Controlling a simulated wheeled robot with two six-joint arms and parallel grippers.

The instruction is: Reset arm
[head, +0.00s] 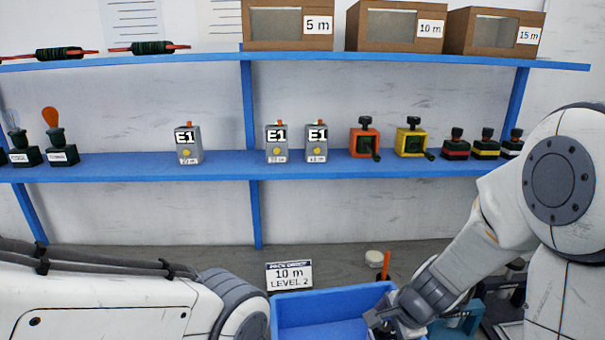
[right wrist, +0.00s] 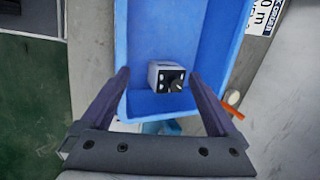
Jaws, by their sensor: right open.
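My right gripper (head: 385,318) is over the right side of the blue tray (head: 315,303) in the head view. In the right wrist view its two fingers (right wrist: 160,76) stand wide apart and grip nothing. A small grey-white box (right wrist: 157,68) with a dark front face lies in the blue tray (right wrist: 180,20), seen between and beyond the fingers. I cannot tell its exact distance from them. My left arm crosses the lower left of the head view; its gripper is out of the picture.
A sign reading "10 m LEVEL 2" (head: 289,275) stands behind the tray. The blue lower shelf (head: 225,165) holds E1 boxes (head: 188,145), an orange device (head: 364,138), a yellow device (head: 411,138) and stamps. Cartons (head: 398,28) stand above. An orange stick (head: 385,265) rises near my right gripper.

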